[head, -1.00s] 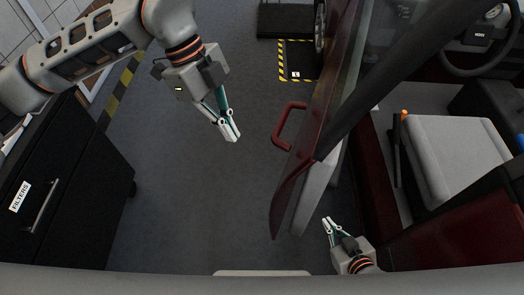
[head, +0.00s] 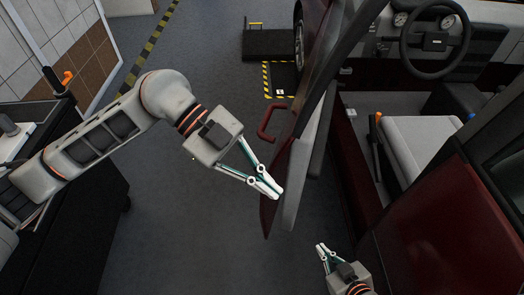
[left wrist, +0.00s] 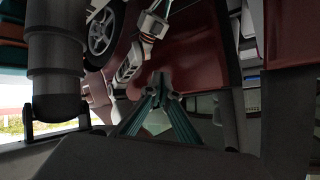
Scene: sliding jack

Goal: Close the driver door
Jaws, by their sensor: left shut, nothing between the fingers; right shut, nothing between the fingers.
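The dark red driver door (head: 312,95) stands open in the head view, swung out from the car body (head: 425,235). A red loop handle (head: 267,125) sticks out from its outer side. My left gripper (head: 277,193) is shut and empty, with its fingertips at the outer face of the door near its lower free edge in the picture. I cannot tell whether they touch. My right gripper (head: 321,247) is shut and empty, below the door's end, beside the car body. In the left wrist view, the left fingers (left wrist: 163,97) point toward a dark red panel (left wrist: 200,55).
Inside the car are a grey seat (head: 425,145) and a steering wheel (head: 433,42). A dark cabinet (head: 95,215) stands at the left. A low black platform (head: 268,42) and a yellow-black floor marking (head: 266,80) lie beyond the door. The grey floor (head: 190,235) between is clear.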

